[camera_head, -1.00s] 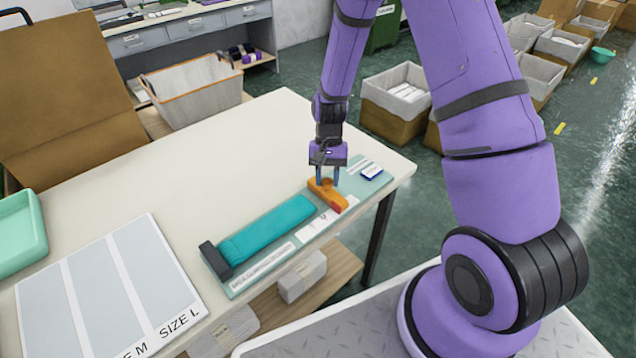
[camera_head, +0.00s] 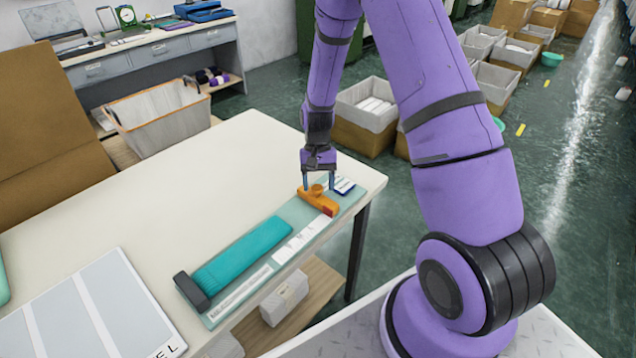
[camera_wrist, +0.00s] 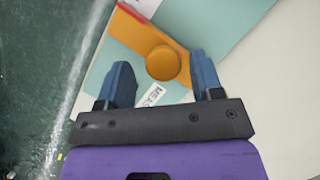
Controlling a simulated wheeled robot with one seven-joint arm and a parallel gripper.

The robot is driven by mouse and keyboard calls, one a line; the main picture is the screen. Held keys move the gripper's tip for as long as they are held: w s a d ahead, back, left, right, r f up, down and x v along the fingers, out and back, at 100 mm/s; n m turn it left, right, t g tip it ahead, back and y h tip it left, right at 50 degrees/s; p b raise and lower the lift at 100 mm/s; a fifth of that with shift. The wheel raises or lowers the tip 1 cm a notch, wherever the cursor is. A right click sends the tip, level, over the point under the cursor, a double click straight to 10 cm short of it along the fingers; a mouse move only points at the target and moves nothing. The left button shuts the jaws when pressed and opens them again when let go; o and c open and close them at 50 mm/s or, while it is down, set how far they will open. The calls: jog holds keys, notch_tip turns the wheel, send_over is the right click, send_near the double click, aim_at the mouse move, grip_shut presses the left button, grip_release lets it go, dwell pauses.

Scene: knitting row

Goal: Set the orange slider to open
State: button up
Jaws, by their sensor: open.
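The orange slider (camera_head: 318,200) sits on the pale teal board (camera_head: 285,222) near its far right end. It has a round knob, and a red patch shows at its near end. In the wrist view the slider (camera_wrist: 140,30) runs diagonally and its knob (camera_wrist: 163,64) lies between the two blue fingers. My gripper (camera_head: 319,182) is open at the slider, with a finger on each side of the knob. It also shows in the wrist view (camera_wrist: 160,82). I cannot tell whether a finger touches the slider. White labels lie on the board, partly hidden by the slider and gripper.
A teal strip (camera_head: 240,255) with a dark end block (camera_head: 191,291) lies along the same board. A grey size panel (camera_head: 95,310) lies on the table's near left. The table (camera_head: 150,205) is clear between them and the far edge.

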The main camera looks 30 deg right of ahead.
jog(key=v, duration=1)
jog(key=shift+r, duration=0.4)
jog(key=shift+w, duration=0.1)
jog(key=s+a+r+n+t, duration=0.1)
jog(key=s+r, duration=0.3)
jog(key=r, duration=0.3)
jog(key=s+a+r+n+t+h, duration=0.1)
jog(key=s+r+t, duration=0.15)
jog(key=r, duration=0.45)
jog(key=s+a+r+n+t, duration=0.1)
jog(key=s+r, duration=0.3)
jog(key=r, duration=0.3)
jog(key=s+a+r+n+t, duration=0.1)
jog(key=s+r, duration=0.3)
jog(key=s, duration=0.5)
jog(key=s+a+r+n+t+h, duration=0.1)
jog(key=s+r+t, duration=0.3)
jog(key=s, duration=0.5)
